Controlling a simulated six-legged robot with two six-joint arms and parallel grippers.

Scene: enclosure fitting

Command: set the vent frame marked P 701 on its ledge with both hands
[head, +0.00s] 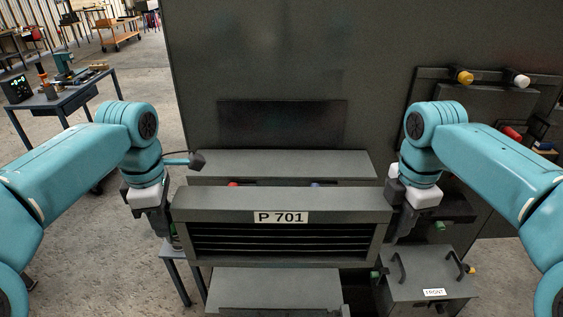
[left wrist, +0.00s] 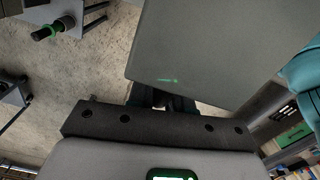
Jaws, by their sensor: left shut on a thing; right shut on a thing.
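The vent frame (head: 300,205) is a wide grey box with dark slats and a "P 701" label on its front. It is level in the head view, in front of the enclosure. My left gripper (head: 166,222) is shut on its left end and my right gripper (head: 400,225) is shut on its right end. A grey ledge (head: 282,162) shows behind and above the frame, below a dark rectangular recess (head: 282,123). The frame hides the ledge's front part. In the left wrist view, a large grey face (left wrist: 215,50) fills the upper right beyond my gripper.
Another grey surface (head: 275,287) shows below the frame. A grey box (head: 428,285) labelled FRONT, with handles, stands at lower right. A rack with yellow and white knobs (head: 463,76) is at right. A workbench (head: 65,95) stands at far left on open floor.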

